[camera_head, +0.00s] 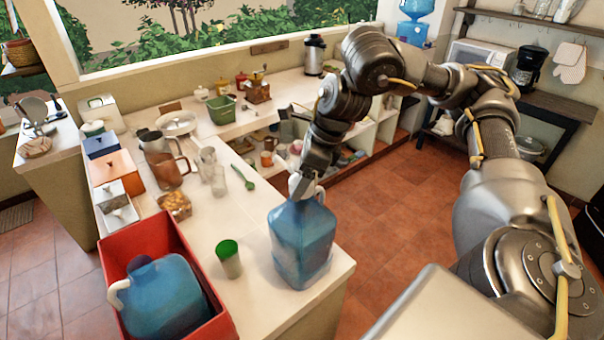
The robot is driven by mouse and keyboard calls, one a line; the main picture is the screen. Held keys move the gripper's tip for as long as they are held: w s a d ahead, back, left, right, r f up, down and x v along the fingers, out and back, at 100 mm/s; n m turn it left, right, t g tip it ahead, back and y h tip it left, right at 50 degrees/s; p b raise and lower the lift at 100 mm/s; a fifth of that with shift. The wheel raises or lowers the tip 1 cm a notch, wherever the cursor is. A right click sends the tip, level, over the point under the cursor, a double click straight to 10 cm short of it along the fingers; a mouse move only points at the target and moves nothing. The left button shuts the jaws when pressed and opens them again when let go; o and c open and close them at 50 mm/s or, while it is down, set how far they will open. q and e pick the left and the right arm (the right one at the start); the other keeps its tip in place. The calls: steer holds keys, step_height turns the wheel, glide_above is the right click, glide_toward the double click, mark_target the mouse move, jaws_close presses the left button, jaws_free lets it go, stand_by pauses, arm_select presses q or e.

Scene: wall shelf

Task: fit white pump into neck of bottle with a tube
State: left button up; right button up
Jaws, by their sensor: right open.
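A translucent blue bottle (302,245) stands upright near the counter's front right corner. A white piece, seemingly the pump (294,185), shows at the bottle's top, partly hidden by my right gripper. I cannot tell how deep it sits in the neck, and no tube can be made out. My right gripper (305,188) points down at the bottle's top, open, with its fingers close around the white piece. My left gripper is not in view.
A red crate (222,322) at the front left holds another blue bottle (165,300). A green-topped cup (229,258) stands left of the upright bottle. Bare counter (262,305) lies in front.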

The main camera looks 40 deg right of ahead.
steer(key=shift+r, duration=0.1)
steer(key=p+v, duration=0.2)
steer(key=v, duration=0.8)
steer(key=shift+r, duration=0.3)
stand_by(0.6)
